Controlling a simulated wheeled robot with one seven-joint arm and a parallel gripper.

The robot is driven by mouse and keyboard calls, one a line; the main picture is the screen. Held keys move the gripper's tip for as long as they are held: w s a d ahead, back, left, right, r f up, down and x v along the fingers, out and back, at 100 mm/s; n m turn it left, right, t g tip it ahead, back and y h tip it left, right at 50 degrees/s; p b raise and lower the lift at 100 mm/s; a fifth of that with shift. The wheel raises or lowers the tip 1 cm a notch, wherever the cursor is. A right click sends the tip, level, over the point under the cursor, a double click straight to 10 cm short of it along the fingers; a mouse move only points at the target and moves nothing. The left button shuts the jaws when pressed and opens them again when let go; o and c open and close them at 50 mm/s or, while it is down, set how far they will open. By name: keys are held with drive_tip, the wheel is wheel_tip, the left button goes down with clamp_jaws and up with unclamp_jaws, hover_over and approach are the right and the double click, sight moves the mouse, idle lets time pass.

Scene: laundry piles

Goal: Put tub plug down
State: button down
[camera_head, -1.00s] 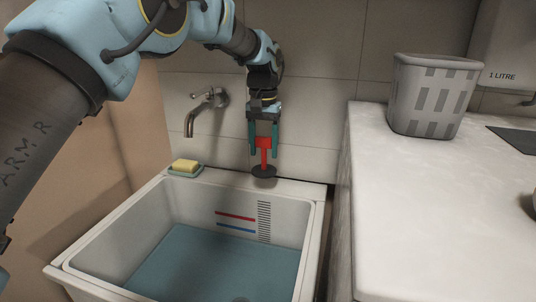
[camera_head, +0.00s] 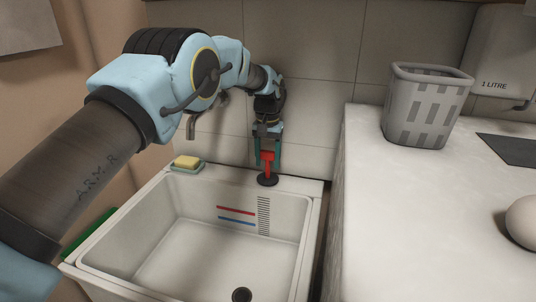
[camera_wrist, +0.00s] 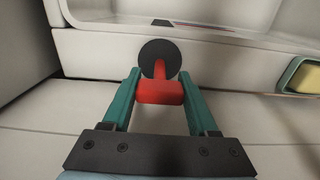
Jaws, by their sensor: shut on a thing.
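The tub plug (camera_head: 267,171) has a red handle and a round black disc. It also shows in the wrist view, with its red handle (camera_wrist: 160,92) between the teal fingers and its black disc (camera_wrist: 158,58) beyond the fingertips. My gripper (camera_head: 267,162) is shut on the red handle, pointing down at the back of the white tub (camera_head: 152,195). The disc is at the tub's back ledge (camera_head: 300,185); I cannot tell whether it touches. The tub looks empty, with its dark drain hole (camera_head: 242,295) uncovered.
A yellow sponge in a green dish (camera_head: 187,163) sits on the ledge to the left. A wall tap (camera_head: 191,125) is partly behind my arm. A white counter (camera_head: 410,220) on the right bears a grey basket (camera_head: 425,108). The ledge right of the plug is bare.

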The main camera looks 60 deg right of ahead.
drive_tip(key=shift+d+f, duration=0.15)
drive_tip(key=shift+f, duration=0.2)
drive_tip(key=shift+c, duration=0.9)
unclamp_jaws()
drive_tip(key=shift+r, duration=0.1)
wheel_tip(320, 180, up, 12)
drive_tip(key=b, duration=0.3)
drive_tip(key=shift+r, duration=0.15)
